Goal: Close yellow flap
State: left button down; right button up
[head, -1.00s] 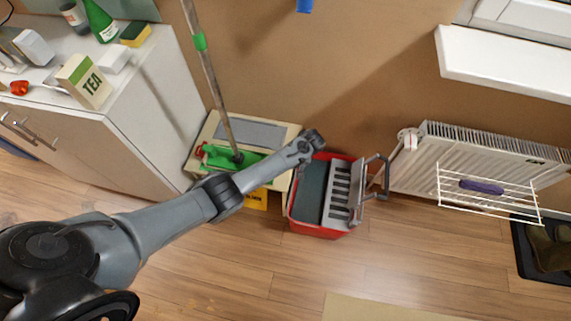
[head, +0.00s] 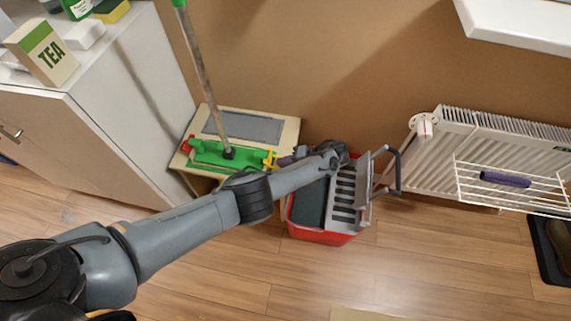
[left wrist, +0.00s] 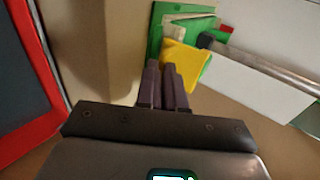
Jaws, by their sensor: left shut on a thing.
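The green mop head (head: 225,155) lies on a cream stool, with its pole rising up and a red part at its left end. The yellow flap (head: 268,160) shows at the mop head's right end. It also shows in the left wrist view (left wrist: 185,65), standing at an angle in front of the green plate. My left gripper (head: 283,160) reaches it from the right. Its dark fingers (left wrist: 162,68) are close together at the flap's edge, shut on it; the exact grip is partly hidden. My right gripper is in neither view.
The cream stool (head: 290,135) has a grey top panel. A red bucket (head: 322,236) with a grey wringer stands right of it, close under my left forearm. A white cabinet (head: 130,110) stands left. A radiator (head: 480,135) with a wire rack is at right. The front floor is clear.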

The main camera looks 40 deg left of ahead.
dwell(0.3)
pick_arm(q)
jog(key=c, duration=1.2)
grip_release()
jog(key=shift+c, duration=0.2)
jog(key=shift+w+d+r, duration=0.2)
jog(key=shift+d+r, duration=0.05)
jog(key=shift+d, duration=0.15)
jog(key=b+v, duration=0.4)
jog(key=v, duration=0.5)
jog(key=shift+d+r, duration=0.2)
jog(key=shift+d, duration=0.1)
